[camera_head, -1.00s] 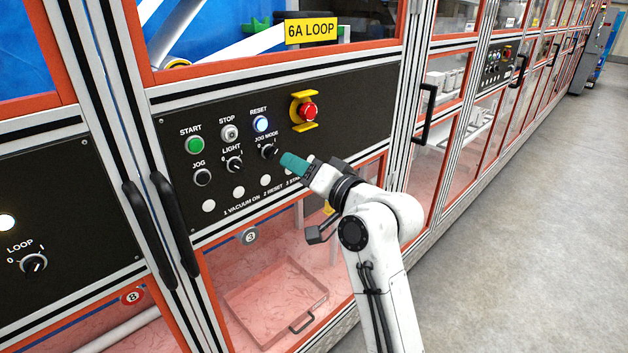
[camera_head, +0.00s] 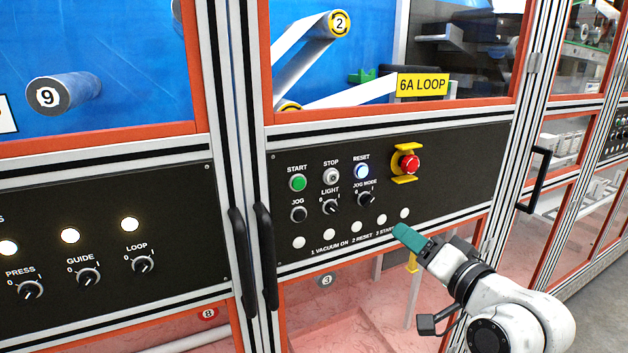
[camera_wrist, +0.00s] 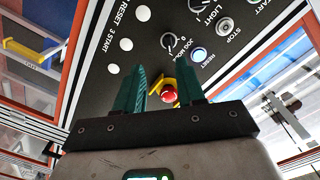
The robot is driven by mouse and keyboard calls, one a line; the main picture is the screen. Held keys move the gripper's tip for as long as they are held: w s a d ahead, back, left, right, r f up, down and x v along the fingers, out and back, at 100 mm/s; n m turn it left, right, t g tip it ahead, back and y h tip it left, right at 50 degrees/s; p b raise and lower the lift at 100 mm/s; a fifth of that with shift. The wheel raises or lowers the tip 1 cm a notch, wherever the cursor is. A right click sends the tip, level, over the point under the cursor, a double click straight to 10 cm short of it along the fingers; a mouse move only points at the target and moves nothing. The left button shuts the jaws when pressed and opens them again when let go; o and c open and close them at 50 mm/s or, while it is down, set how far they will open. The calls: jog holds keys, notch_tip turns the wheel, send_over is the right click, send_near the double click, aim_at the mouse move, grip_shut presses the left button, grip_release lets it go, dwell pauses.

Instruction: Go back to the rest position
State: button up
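My gripper (camera_head: 400,233) is in front of the lower edge of the black control panel (camera_head: 455,165), below the JOG MODE knob (camera_head: 366,199) and near the row of white round lamps. In the wrist view my gripper (camera_wrist: 162,66) has its two teal fingers apart with nothing between them. The red emergency stop (camera_wrist: 168,94) shows in the gap, farther off on the panel. The RESET button (camera_head: 362,171) glows bluish white. The START button (camera_head: 298,183) is green.
Two black door handles (camera_head: 240,260) stand out left of the panel. Another black handle (camera_head: 535,180) is on the right frame. A 6A LOOP sign (camera_head: 422,84) is above the panel. Grey floor (camera_head: 598,315) is free at the lower right.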

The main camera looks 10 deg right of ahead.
jog(key=s+d+f+n+g+h, duration=0.15)
jog(key=s+f+g, duration=0.35)
jog(key=s+f, duration=0.8)
jog(key=s+d+f+n+g+h, duration=0.1)
jog(key=s+f+n+g+h, duration=0.15)
jog(key=s+f+g, duration=1)
jog(key=s+d+f+t+h, duration=0.1)
jog(key=s+f, duration=0.8)
jog(key=s, duration=0.4)
jog(key=shift+d+f+n+t+h, duration=0.3)
jog(key=shift+d+f+n+t, duration=0.05)
jog(key=shift+f+n, duration=0.05)
jog(key=shift+c, duration=0.2)
